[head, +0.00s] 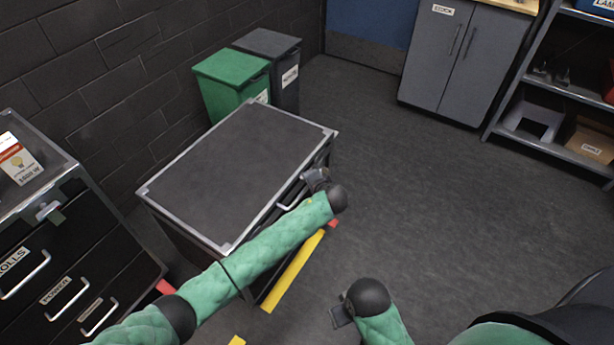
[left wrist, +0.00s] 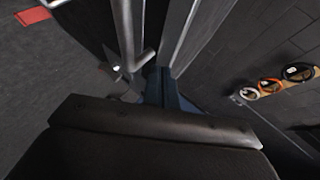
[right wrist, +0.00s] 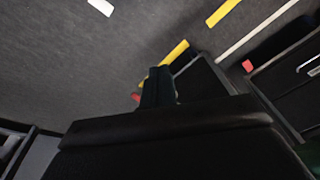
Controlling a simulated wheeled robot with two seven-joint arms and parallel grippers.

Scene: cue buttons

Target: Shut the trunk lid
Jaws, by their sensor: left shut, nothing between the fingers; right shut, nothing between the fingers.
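The trunk (head: 232,175) is a dark chest with metal edging, standing by the wall in the middle of the head view. Its lid (head: 240,150) lies flat across the top; I cannot tell whether a thin gap remains under it. A pale handle (head: 290,199) is on its front side. My left gripper (head: 316,178) is shut and empty at the front side near the right corner, close to the handle; I cannot tell if it touches. In the left wrist view its fingers (left wrist: 158,84) are beside metal bars. My right gripper (head: 340,316) is shut and empty, low over open floor.
A drawer cabinet (head: 75,245) stands left of the trunk. A green bin (head: 228,82) and a grey bin (head: 286,75) stand behind it. A grey cupboard (head: 462,60) and shelves (head: 560,90) are at the back right. The floor (head: 450,200) to the right is clear.

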